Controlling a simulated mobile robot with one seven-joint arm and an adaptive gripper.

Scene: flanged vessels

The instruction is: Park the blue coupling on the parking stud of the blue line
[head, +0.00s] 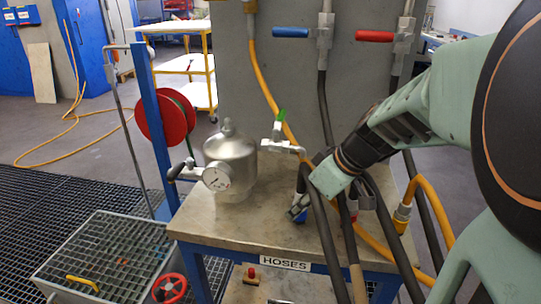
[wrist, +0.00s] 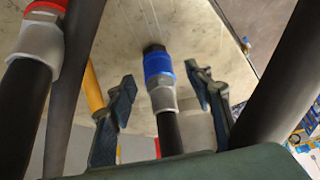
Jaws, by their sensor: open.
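The blue coupling (wrist: 158,68) sits at the end of a black hose in the wrist view, with a grey collar below it and a short dark piece at its far end. My gripper (wrist: 161,88) is open, with one finger on each side of the coupling and hose and a visible gap to both. In the head view my gripper (head: 297,209) is low over the bench top, and a bit of blue (head: 301,218), probably the coupling, shows beside the fingers.
The bench (head: 225,232) carries a metal vessel (head: 230,160) with a gauge. Black and yellow hoses hang close around my gripper. A grey fitting with a red band (wrist: 42,38) is at left in the wrist view.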

